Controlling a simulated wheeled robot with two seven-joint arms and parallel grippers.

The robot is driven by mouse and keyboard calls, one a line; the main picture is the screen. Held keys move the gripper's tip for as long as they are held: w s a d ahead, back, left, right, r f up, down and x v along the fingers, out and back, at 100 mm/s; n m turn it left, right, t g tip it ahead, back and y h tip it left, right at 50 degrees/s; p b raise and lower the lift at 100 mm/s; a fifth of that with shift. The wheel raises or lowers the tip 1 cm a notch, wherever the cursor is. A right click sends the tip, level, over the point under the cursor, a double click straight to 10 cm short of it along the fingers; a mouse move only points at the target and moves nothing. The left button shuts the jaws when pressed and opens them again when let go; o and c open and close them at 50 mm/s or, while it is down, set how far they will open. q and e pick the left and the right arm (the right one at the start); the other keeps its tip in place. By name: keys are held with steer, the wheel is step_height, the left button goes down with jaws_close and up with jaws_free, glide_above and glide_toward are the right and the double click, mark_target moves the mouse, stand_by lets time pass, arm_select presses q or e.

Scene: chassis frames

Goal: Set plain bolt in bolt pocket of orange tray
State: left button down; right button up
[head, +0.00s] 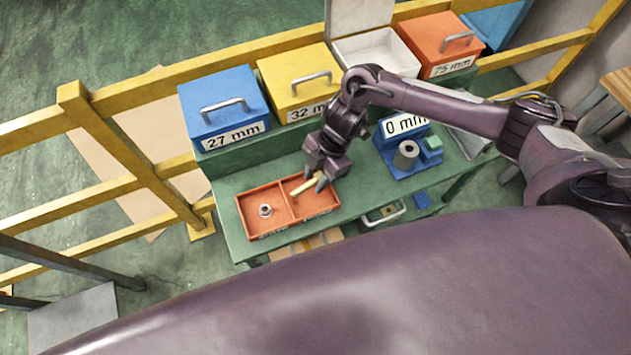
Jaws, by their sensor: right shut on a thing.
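The orange tray (247,224) lies on the green bench and has two compartments. A grey nut (265,210) sits in the left compartment. My right gripper (319,182) is over the right compartment, pointing down, and is shut on the plain bolt (305,185). The bolt is a pale yellowish rod, lying slanted with its free end toward the tray's divider. I cannot tell whether it touches the tray floor. The gripper hides its right end. My left gripper is not in view.
Behind the tray stand a blue box (212,98), a yellow box (287,80), an open white box (378,48) and an orange-red box (437,42). A blue fixture (413,163) with a grey cylinder (406,153) stands right of the tray. Bare bench top lies between them.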

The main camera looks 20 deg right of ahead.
step_height(320, 180, down, 4)
steer(key=shift+f+p, duration=0.2)
steer(key=shift+p, duration=0.1)
steer(key=shift+f, duration=0.25)
steer(key=o, duration=1.1)
steer(key=shift+o, duration=0.2)
steer(key=shift+r, duration=0.15)
